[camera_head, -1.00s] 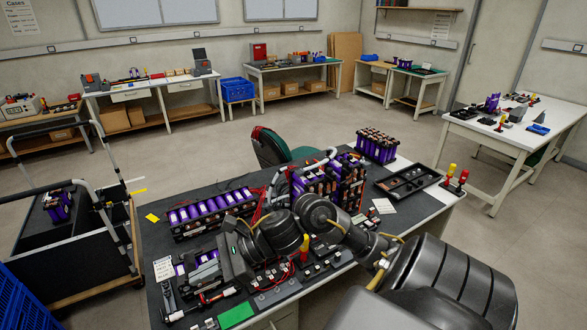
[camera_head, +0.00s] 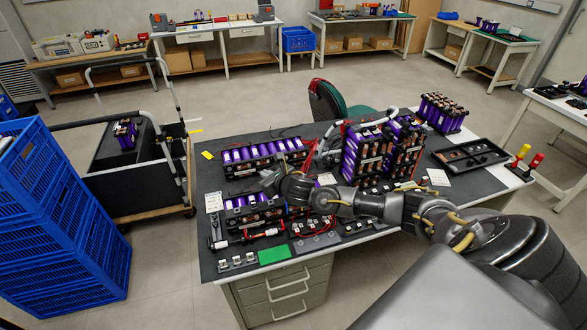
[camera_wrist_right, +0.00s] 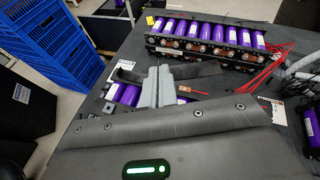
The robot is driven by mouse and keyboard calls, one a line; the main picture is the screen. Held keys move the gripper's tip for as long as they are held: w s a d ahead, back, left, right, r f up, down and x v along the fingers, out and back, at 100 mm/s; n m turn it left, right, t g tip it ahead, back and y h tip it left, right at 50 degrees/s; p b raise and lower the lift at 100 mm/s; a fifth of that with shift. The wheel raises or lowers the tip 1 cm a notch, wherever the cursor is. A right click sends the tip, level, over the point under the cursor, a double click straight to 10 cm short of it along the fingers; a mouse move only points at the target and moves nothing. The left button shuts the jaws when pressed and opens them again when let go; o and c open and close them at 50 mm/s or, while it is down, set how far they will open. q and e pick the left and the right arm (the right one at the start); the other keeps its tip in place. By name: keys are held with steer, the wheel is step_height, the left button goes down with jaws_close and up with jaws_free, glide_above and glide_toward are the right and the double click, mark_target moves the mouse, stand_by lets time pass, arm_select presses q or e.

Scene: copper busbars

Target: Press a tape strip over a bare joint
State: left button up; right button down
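My right gripper (camera_head: 268,183) is over the left half of the dark workbench, between the rear purple battery row (camera_head: 262,155) and the front purple module (camera_head: 248,208). In the right wrist view its two grey fingers (camera_wrist_right: 157,86) lie side by side with almost no gap. A dark band (camera_wrist_right: 198,72) shows on both sides of them; I cannot tell whether it is a tape strip or part of the gripper. The rear row also shows in the wrist view (camera_wrist_right: 215,42). I cannot single out the bare joint. My left gripper is not in view.
A tall battery block (camera_head: 368,155) with cables stands right of the gripper. A green pad (camera_head: 273,255) is at the front edge. Blue crates (camera_head: 62,225) and a cart (camera_head: 150,185) stand left.

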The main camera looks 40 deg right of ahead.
steer(key=w+d+f+m+g+h, duration=0.1)
steer(key=d+f+m+h, duration=0.3)
steer(key=d, duration=0.8)
steer(key=shift+h, duration=0.6)
step_height(320, 180, down, 5)
steer(key=b, duration=0.5)
steer(key=shift+a+r, duration=0.1)
steer(key=shift+f+b, duration=0.5)
steer(key=shift+f, duration=0.1)
steer(key=shift+f, duration=0.1)
steer(key=shift+f, duration=0.1)
steer(key=c, duration=1.6)
jaws_free()
steer(key=shift+s+a, duration=0.1)
